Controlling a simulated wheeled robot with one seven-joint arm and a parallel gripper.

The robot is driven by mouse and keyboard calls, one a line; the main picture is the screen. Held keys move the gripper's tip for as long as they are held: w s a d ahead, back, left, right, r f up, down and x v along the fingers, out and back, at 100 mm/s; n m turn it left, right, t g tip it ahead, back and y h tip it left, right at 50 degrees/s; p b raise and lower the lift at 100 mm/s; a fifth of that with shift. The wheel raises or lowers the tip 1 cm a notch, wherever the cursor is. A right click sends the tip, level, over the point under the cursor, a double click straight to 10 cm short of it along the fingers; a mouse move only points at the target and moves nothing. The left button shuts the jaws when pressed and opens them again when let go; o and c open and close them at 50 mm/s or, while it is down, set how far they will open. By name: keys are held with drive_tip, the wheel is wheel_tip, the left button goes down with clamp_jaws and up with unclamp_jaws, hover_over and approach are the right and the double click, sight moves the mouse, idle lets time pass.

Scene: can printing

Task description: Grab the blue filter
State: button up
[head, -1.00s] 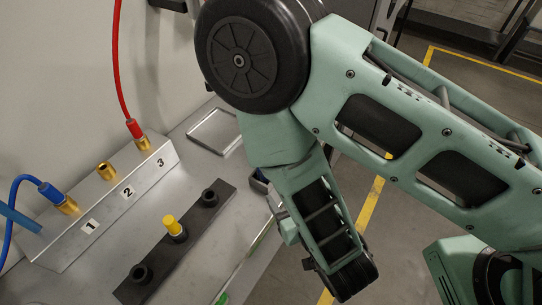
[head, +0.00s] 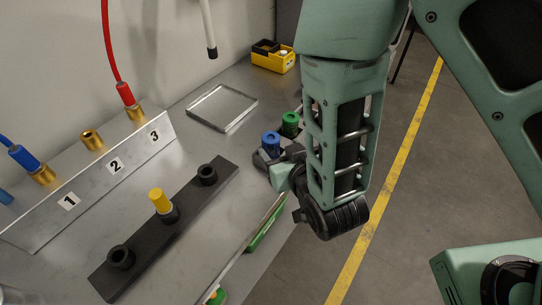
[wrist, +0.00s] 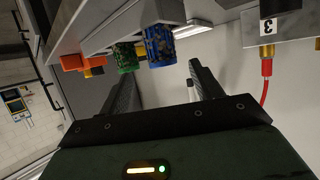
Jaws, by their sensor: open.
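The blue filter (head: 271,143) stands at the bench's right side in the head view, just past my wrist, its lower part hard to make out. In the wrist view, the blue filter (wrist: 162,44) hangs upside down at the top centre, between and beyond my fingertips. My gripper (wrist: 160,70) is open with nothing between its fingers. The green filter (head: 290,123) stands just behind the blue one. In the wrist view, the green filter (wrist: 125,57) lines up with my left fingertip; I cannot tell whether they touch.
A yellow filter (head: 160,200) stands in a black rack (head: 185,207) with open holes at both ends. A numbered metal block (head: 90,180) carries blue and red hoses. An empty tray (head: 221,107) and a yellow-black box (head: 273,56) are behind. Green-edged items line the front edge.

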sight(268, 136)
drive_tip(key=p+x, duration=0.1)
drive_tip(key=x, duration=0.1)
drive_tip(key=p+x, duration=0.1)
drive_tip(key=x, duration=0.2)
drive_tip(key=p+x, duration=0.1)
drive_tip(key=x, duration=0.1)
drive_tip(key=shift+w+a+r+p, duration=0.15)
drive_tip(key=shift+w+a+p, duration=0.15)
drive_tip(key=shift+w+p, duration=0.1)
drive_tip(key=shift+w+a+f, duration=0.1)
drive_tip(key=shift+w+f, duration=0.1)
drive_tip(key=shift+w, duration=0.1)
drive_tip(key=c, duration=1.1)
